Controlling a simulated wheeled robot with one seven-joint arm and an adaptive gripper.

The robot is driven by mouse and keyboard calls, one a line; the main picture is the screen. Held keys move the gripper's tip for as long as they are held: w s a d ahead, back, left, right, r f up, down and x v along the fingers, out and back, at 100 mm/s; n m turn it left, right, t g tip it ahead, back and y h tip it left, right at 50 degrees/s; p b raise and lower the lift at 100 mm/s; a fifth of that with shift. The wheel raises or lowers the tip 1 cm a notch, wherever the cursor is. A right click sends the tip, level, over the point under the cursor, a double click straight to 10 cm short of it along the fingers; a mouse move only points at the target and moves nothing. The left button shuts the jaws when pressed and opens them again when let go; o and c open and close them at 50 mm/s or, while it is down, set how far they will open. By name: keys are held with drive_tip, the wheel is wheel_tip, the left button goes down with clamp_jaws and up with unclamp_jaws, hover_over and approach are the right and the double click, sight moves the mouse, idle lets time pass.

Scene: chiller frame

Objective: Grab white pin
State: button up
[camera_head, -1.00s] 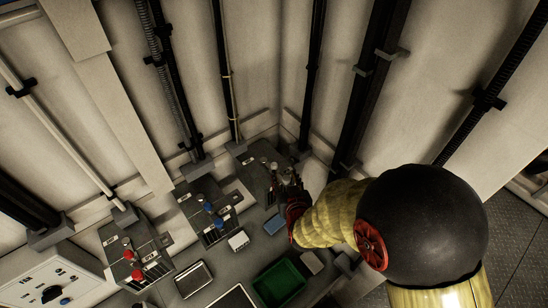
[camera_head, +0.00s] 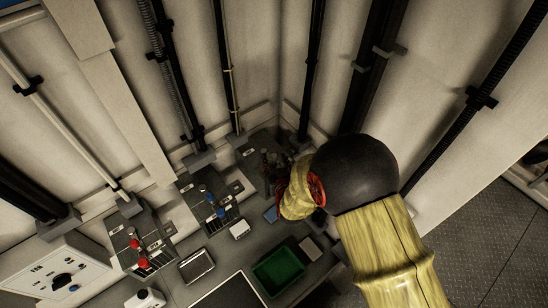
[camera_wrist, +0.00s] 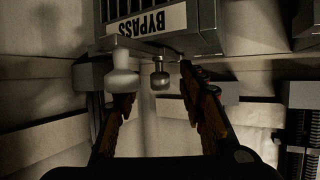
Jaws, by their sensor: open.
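In the wrist view a white pin (camera_wrist: 122,78) with a rounded knob sticks out from a grey box (camera_wrist: 205,38) with a BYPASS label, seen upside down. A second, smaller greyish pin (camera_wrist: 160,78) stands to its right. My gripper (camera_wrist: 157,90) is open. Its left finger lies behind or beside the white pin, which partly covers that finger; its right finger is right of the greyish pin. The greyish pin appears between the fingers, and I see no grip on either pin. In the head view my gripper (camera_head: 275,165) is at the rightmost box, largely hiding its pins.
In the head view a box with blue pins (camera_head: 211,205) and one with red pins (camera_head: 141,247) stand to the left. A green tray (camera_head: 278,272) and a small metal tray (camera_head: 196,266) lie in front. The wall with vertical pipes (camera_head: 313,70) rises close behind.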

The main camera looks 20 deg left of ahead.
drive_tip(key=shift+w+a, duration=0.1)
drive_tip(key=shift+w, duration=0.05)
drive_tip(key=shift+c, duration=0.8)
clamp_jaws()
